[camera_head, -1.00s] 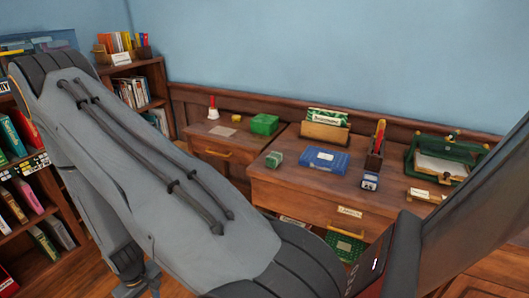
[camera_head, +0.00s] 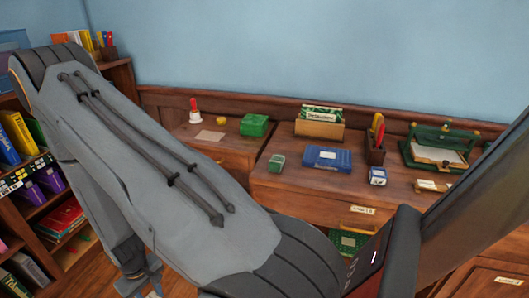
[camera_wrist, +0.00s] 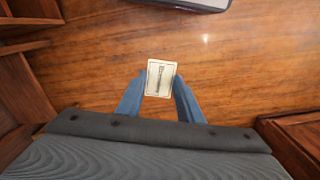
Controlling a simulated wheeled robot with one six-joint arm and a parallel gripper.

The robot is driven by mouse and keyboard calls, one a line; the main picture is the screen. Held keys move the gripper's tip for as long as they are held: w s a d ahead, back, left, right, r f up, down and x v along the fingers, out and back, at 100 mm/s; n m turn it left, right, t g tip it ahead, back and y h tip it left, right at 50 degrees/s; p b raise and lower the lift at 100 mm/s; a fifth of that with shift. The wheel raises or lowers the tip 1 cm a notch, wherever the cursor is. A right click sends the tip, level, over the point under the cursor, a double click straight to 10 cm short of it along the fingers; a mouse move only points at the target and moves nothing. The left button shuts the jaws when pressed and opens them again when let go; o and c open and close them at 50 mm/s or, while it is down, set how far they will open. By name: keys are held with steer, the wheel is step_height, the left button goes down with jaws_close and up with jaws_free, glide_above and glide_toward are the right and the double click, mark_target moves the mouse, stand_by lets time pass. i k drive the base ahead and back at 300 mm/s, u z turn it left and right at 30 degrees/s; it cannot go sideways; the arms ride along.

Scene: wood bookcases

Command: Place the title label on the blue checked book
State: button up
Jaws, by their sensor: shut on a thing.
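In the wrist view, my gripper (camera_wrist: 160,92) is shut on a small cream title label (camera_wrist: 159,77) with dark print and a dark border. The label sits between the two blue fingertips, above the wood floor. In the head view, the blue checked book (camera_head: 327,158) lies flat on the desk, with a pale patch on its cover. My gripper is low at the left there, well apart from the book, and its fingertips and the label cannot be made out.
The desk (camera_head: 300,188) also holds a green box (camera_head: 254,125), a small green block (camera_head: 276,162), a card holder (camera_head: 319,128), a pen holder (camera_head: 376,150) and a green press (camera_head: 440,150). A bookcase (camera_head: 60,205) stands at the left. Open floor lies under my gripper.

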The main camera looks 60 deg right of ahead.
mark_target(328, 154)
steer(key=z, duration=1.55)
